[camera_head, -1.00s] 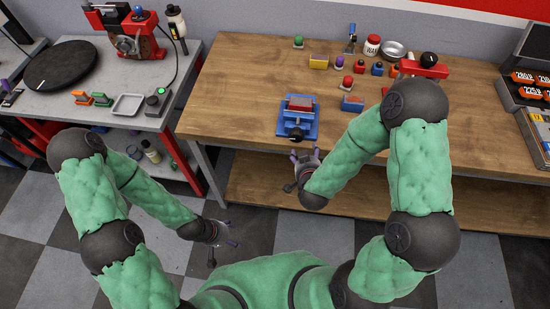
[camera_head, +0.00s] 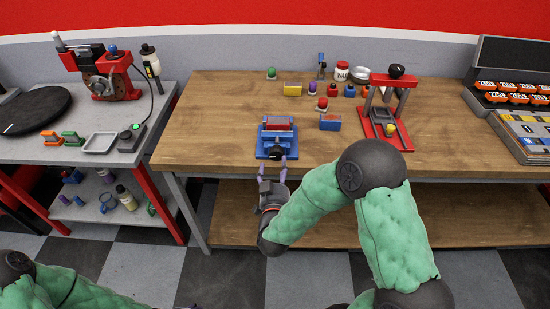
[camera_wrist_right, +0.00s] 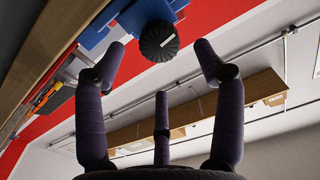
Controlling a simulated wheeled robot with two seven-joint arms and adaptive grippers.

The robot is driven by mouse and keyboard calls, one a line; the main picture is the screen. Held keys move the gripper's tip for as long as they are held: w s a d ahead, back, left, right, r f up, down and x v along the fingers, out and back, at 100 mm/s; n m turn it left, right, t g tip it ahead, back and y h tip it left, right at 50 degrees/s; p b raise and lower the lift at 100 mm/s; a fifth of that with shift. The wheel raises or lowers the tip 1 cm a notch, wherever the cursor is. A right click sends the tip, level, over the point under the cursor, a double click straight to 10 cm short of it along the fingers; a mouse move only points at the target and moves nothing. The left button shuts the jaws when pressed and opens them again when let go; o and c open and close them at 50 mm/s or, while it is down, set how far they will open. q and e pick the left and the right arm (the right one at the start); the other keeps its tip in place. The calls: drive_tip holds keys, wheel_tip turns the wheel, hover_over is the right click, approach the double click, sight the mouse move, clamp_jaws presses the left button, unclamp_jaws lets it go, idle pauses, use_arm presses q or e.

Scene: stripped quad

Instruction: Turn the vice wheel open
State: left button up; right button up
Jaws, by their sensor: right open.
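A blue vice (camera_head: 263,138) with a red block between its jaws sits at the front edge of the wooden bench. Its dark ribbed wheel (camera_head: 277,153) faces me at the front. My right gripper (camera_head: 272,168) is just in front of the wheel and below it, fingers pointing at it. In the right wrist view the wheel (camera_wrist_right: 159,41) is ahead, between the open fingers' tips, and the fingers look apart from it. The blue vice body (camera_wrist_right: 105,32) shows behind. My left arm is at the lower left in the head view; its gripper is not clearly visible.
On the wooden bench (camera_head: 210,125), a red press (camera_head: 385,125) stands right of the vice, with a blue box (camera_head: 330,122) between them. Several small coloured parts lie behind. A grey side table (camera_head: 60,150) with a red grinder stands left. The bench left of the vice is clear.

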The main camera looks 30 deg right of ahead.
sight(277, 157)
drive_tip(key=shift+b+x, duration=0.6)
drive_tip(key=shift+x, duration=2.55)
drive_tip(key=c, duration=1.2)
